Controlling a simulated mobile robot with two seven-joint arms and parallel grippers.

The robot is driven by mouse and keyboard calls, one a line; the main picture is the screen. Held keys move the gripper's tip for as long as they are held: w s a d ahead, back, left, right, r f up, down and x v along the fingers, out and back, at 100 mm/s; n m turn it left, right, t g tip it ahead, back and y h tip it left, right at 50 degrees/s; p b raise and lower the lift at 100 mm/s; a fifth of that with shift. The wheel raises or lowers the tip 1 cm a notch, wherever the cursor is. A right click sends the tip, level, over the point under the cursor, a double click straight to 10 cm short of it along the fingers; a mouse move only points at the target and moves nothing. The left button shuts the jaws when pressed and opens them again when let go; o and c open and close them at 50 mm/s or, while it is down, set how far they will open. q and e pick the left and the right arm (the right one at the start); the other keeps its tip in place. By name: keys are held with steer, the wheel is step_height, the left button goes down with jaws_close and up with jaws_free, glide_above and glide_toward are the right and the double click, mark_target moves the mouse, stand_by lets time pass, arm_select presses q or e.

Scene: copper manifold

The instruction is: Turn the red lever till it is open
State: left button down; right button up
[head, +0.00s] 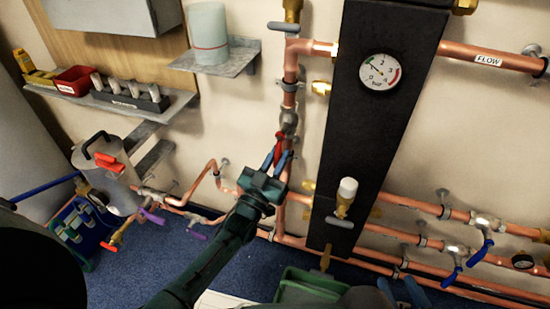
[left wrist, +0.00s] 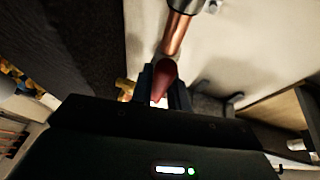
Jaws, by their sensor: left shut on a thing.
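The red lever (head: 280,143) sits on a valve (head: 289,118) in the vertical copper pipe left of the black panel. It hangs downward along the pipe, slightly tilted. My left gripper (head: 277,163) is shut on the red lever, with its fingers on both sides of it. In the left wrist view the red lever (left wrist: 163,78) shows between the two dark fingers, with the copper pipe (left wrist: 177,35) beyond it. The lever's lower end is partly hidden by the fingers.
A black panel (head: 370,125) with a pressure gauge (head: 381,72) stands right of the lever. A shelf (head: 222,60) with a pale cylinder is at upper left. Other levers are blue (head: 481,250), purple (head: 152,217) and orange-red (head: 117,236). A green bin (head: 305,287) is below.

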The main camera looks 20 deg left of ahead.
arm_select(q)
steer(key=shift+d+n, duration=0.1)
steer(key=shift+n, duration=0.3)
arm_select(e)
steer(key=shift+f, duration=0.1)
arm_select(q)
steer(key=c, duration=1.3)
jaws_free()
steer(key=shift+c, duration=0.2)
steer(key=shift+s+f, duration=0.1)
